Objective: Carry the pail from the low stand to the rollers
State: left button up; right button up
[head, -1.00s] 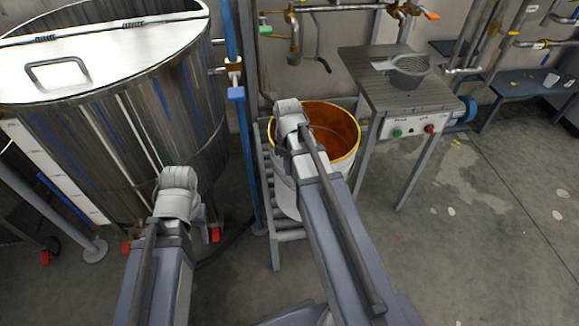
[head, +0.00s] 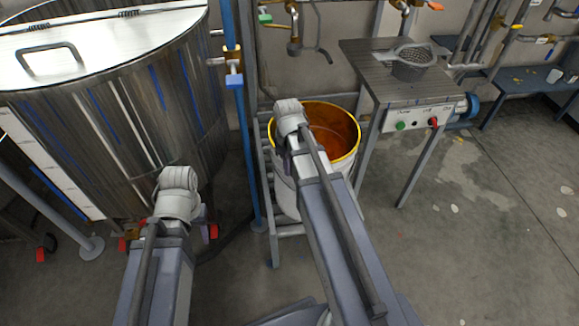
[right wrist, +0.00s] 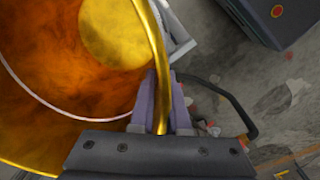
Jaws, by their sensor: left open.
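The pail (head: 340,165) is white with a yellow rim and orange paint inside, upright beyond my right forearm. It also fills the left of the right wrist view (right wrist: 50,75). A low frame with rollers (head: 266,170) runs under and beside it; I cannot tell whether the pail rests on it. My right gripper (right wrist: 162,85) has one finger on each side of the rim and looks shut on it; my arm hides it in the head view. My left gripper (head: 210,230) is open, low beside the tank, mostly hidden by its wrist. I cannot make out a separate low stand.
A large steel tank (head: 110,110) stands at the left, with a blue pipe (head: 240,130) beside it. A table (head: 365,70) with buttons and a mesh strainer (head: 412,68) stands right of the pail. A blue bench (head: 525,82) is at the back right. The right-hand floor is open.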

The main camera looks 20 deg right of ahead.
jog(key=o, duration=0.3)
jog(key=shift+r, duration=0.1)
notch_tip(320, 180, up, 12)
jog(key=p, duration=1.2)
jog(key=s+a, duration=0.4)
jog(key=a, duration=0.2)
jog(key=s+a+m, duration=0.1)
jog(key=s+a, duration=0.3)
jog(key=a, duration=0.3)
jog(key=s+a+m, duration=0.1)
jog(key=s+a, duration=0.2)
jog(key=a, duration=0.4)
jog(key=shift+s+r+h, duration=0.1)
jog(key=shift+s+h, duration=0.3)
notch_tip(320, 180, up, 4)
jog(key=p, duration=0.4)
jog(key=shift+r+p, duration=0.25)
jog(key=shift+p, duration=0.1)
